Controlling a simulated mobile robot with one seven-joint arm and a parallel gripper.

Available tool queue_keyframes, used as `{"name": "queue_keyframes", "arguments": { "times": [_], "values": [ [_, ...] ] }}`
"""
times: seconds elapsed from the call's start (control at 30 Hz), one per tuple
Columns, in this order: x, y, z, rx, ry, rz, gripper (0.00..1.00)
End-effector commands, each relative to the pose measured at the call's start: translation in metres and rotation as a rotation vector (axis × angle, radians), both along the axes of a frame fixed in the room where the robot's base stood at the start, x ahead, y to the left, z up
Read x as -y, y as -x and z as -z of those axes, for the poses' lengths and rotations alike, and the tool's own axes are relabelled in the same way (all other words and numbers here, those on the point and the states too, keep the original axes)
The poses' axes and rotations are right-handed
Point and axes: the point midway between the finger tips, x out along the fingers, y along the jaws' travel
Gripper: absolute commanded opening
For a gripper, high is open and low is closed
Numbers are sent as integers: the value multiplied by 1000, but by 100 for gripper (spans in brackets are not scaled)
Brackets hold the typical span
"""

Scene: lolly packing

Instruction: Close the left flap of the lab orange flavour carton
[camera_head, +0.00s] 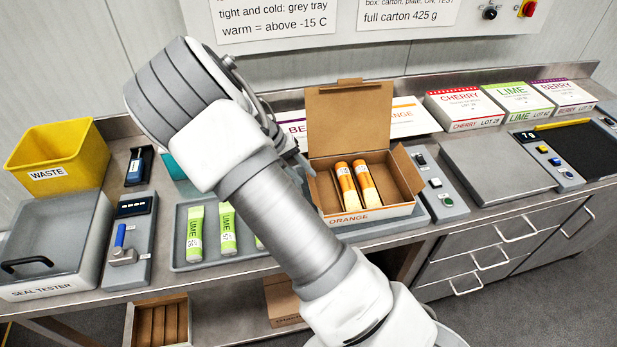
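The orange flavour carton (372,214) stands open on the bench, right of my arm, with "ORANGE" on its front. Its tall brown lid (349,120) is raised at the back. Its right flap (408,172) stands up and leans outward. The left flap (304,166) shows only in part beside my arm, and its exact angle is hard to tell. Two orange-and-white lolly packs (347,187) lie inside, with bare room to their right. My gripper (293,153) is near the carton's left side, mostly hidden behind my arm, so its fingers cannot be made out.
A grey tray (180,262) with several green lime packs lies left of the carton. A button panel (440,188) and a flat grey plate (497,165) stand to the right. Flavour boxes (465,108) line the back. A yellow waste bin (58,155) and seal tester (50,245) are at left.

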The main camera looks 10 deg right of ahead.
Motion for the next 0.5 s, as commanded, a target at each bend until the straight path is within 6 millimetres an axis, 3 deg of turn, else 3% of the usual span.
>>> {"name": "queue_keyframes", "arguments": {
  "times": [0.2, 0.5],
  "values": [
    [14, 1, 23, -1, 1, 1, 34],
    [16, 1, 29, 1, -1, -1, 34]
  ]
}}
